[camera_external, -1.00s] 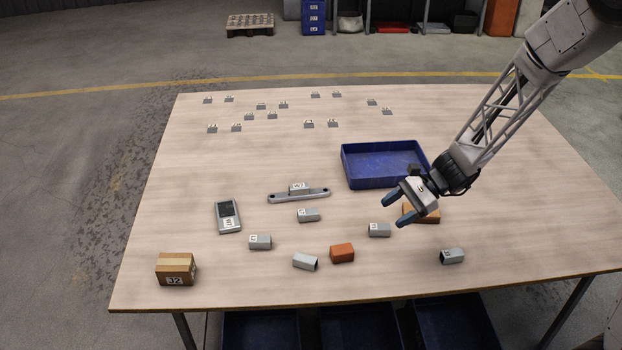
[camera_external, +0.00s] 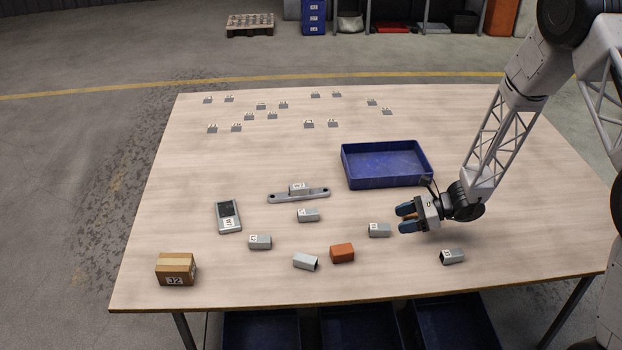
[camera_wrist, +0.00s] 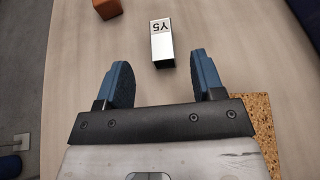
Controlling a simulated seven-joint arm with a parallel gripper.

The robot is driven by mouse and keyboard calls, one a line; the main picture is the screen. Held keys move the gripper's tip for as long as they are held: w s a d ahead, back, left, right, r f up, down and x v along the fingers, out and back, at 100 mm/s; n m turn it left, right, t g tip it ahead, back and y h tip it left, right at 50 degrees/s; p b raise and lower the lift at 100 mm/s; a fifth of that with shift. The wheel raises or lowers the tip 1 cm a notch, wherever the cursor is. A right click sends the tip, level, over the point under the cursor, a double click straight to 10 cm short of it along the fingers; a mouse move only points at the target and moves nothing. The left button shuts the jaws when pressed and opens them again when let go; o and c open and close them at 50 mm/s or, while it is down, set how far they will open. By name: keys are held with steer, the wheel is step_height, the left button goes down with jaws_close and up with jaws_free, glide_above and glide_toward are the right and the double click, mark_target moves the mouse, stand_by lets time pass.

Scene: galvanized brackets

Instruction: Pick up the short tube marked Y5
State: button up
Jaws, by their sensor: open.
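The short tube marked Y5 (camera_wrist: 161,48) is a grey metal piece with a white label, seen just beyond my fingertips in the wrist view. In the external view it matches the grey tube (camera_external: 379,230) lying on the table just left of my gripper (camera_external: 403,218). My gripper is open and low over the table, its two blue fingers pointing left. In the wrist view the gap between the fingers (camera_wrist: 161,77) is empty, and the tube lies ahead of it, roughly in line and apart from both fingers.
An orange block (camera_external: 342,253) and a grey tube (camera_external: 305,261) lie left of Y5. Another tube (camera_external: 452,256) lies in front of my gripper. A blue tray (camera_external: 386,182) stands behind. A cork-coloured piece (camera_wrist: 264,125) lies by my gripper. Other tubes and a carton (camera_external: 176,269) are further left.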

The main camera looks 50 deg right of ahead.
mark_target(377, 226)
steer(key=shift+x, duration=1.25)
steer(key=shift+w+f, duration=0.1)
steer(key=shift+x, duration=2.55)
steer(key=shift+f, duration=0.15)
steer(key=c, duration=1.1)
